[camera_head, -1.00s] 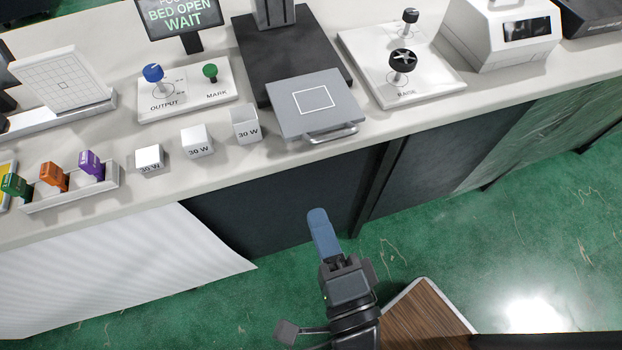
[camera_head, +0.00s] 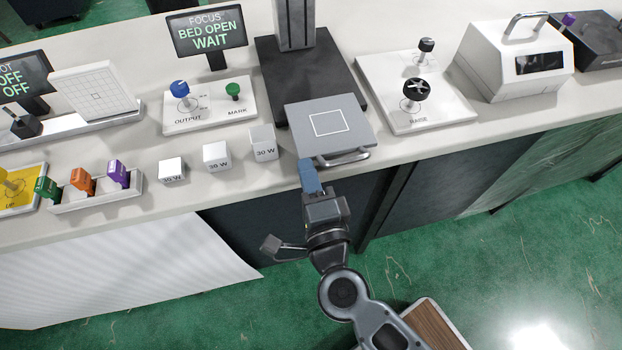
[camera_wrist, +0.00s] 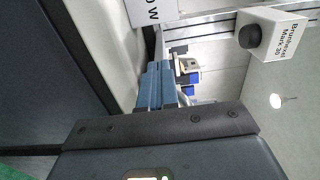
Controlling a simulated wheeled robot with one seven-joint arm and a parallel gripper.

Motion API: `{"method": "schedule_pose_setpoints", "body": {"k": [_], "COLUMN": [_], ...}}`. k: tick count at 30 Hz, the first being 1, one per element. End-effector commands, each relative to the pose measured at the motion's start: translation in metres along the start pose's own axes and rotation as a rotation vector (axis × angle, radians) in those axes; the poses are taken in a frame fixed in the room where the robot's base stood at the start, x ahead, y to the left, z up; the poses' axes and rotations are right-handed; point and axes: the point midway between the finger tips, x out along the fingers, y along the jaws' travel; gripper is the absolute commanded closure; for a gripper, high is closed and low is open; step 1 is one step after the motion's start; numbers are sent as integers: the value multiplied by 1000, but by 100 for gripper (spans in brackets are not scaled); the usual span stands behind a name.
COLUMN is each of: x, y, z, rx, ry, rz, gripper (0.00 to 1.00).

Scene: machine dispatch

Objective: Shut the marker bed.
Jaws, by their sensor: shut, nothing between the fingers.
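The marker bed (camera_head: 350,124) is a grey plate with a white square outline and a metal handle (camera_head: 342,159) on its front edge. It sticks out forward from the black marker base (camera_head: 268,66), over the counter's front edge. The screen (camera_head: 207,33) reads "FOCUS BED OPEN WAIT". My gripper (camera_head: 308,170) has blue fingers, shut and empty, just left of the bed's front left corner and the handle. I cannot tell whether it touches the bed. In the wrist view the blue fingers (camera_wrist: 157,85) lie together beside the counter edge.
White "30 W" blocks (camera_head: 264,143) stand left of the bed, close to my gripper. A tray (camera_head: 95,194) of coloured stamps is further left. A white panel with OUTPUT and MARK knobs (camera_head: 207,113) stands behind the blocks. The RAISE panel (camera_head: 440,112) is to the right.

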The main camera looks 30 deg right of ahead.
Motion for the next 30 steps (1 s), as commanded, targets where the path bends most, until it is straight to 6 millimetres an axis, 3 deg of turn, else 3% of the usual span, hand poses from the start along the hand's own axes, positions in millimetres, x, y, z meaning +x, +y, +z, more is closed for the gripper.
{"method": "schedule_pose_setpoints", "body": {"k": [9, 19, 30], "x": [3, 46, 49], "y": [-1, -2, 0], "z": [0, 0, 0], "rx": [0, 0, 0], "ry": [0, 0, -1], "rz": [-1, -1, 0], "gripper": [100, 100, 100]}}
